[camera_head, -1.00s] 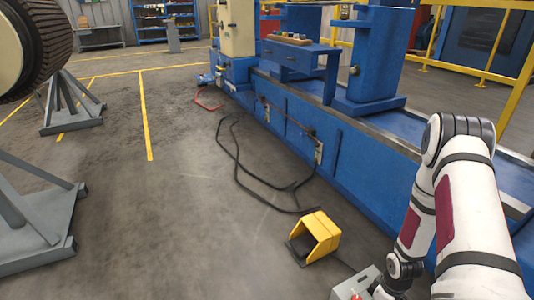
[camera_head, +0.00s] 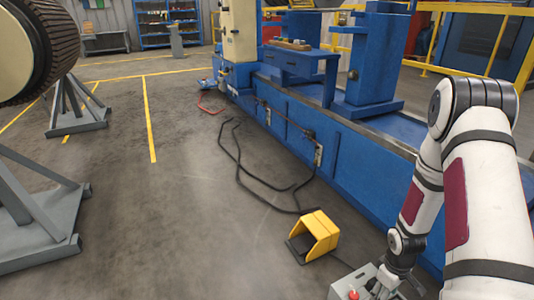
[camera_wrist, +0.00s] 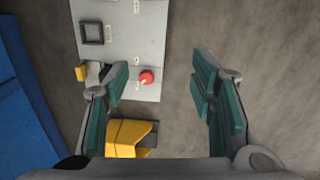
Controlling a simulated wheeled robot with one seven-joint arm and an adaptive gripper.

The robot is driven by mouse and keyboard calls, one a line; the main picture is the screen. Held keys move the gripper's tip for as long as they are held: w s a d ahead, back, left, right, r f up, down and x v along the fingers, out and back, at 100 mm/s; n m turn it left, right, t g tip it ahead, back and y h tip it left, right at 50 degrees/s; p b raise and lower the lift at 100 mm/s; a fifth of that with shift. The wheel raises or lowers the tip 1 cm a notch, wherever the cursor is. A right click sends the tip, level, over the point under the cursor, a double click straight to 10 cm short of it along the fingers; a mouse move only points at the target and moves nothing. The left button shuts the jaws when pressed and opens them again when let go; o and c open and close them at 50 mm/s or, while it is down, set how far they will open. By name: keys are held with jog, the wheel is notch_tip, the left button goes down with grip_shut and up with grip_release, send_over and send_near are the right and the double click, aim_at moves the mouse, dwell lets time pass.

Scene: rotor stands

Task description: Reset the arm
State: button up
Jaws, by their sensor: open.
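My gripper (camera_wrist: 162,105) is open and empty in the wrist view, its two green-padded fingers spread wide apart. Grey floor shows between the fingers, with part of a grey panel box (camera_wrist: 120,45) at the upper left. The box carries a red round button (camera_wrist: 146,77), which shows between the fingertips. The left finger overlaps the box's lower edge in the picture; I cannot tell whether they touch. In the head view my white arm is bent down at the right, and the fingers are not clear there.
A yellow foot pedal (camera_head: 317,236) lies on the floor near the box (camera_head: 343,283). Black cables (camera_head: 240,172) run across the floor. A long blue machine (camera_head: 345,165) stands along the right. Grey rotor stands (camera_head: 45,225) are at the left.

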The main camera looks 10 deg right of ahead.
jog(key=s+a+r+m, duration=0.1)
jog(key=a+r, duration=0.2)
jog(key=r, duration=0.7)
jog(key=s+a+r+m, duration=0.1)
jog(key=a+r, duration=0.2)
jog(key=r, duration=0.6)
jog(key=s+a+r+m, duration=0.1)
jog(key=a+r, duration=0.2)
jog(key=r, duration=0.7)
jog(key=s+a+r+m, duration=0.1)
jog(key=s+a+r, duration=0.3)
jog(key=s, duration=0.4)
jog(key=s+a+r+m, duration=0.1)
jog(key=s+a+r, duration=0.35)
jog(key=s, duration=0.25)
jog(key=s+a+r, duration=0.3)
jog(key=s+r, duration=0.2)
jog(key=s, duration=0.3)
notch_tip(320, 180, up, 35)
jog(key=t+p, duration=0.4)
jog(key=p, duration=3)
jog(key=shift+w+d+f+y, duration=0.2)
jog(key=shift+w+y, duration=0.1)
jog(key=shift+y, duration=0.1)
jog(key=shift+d, duration=0.1)
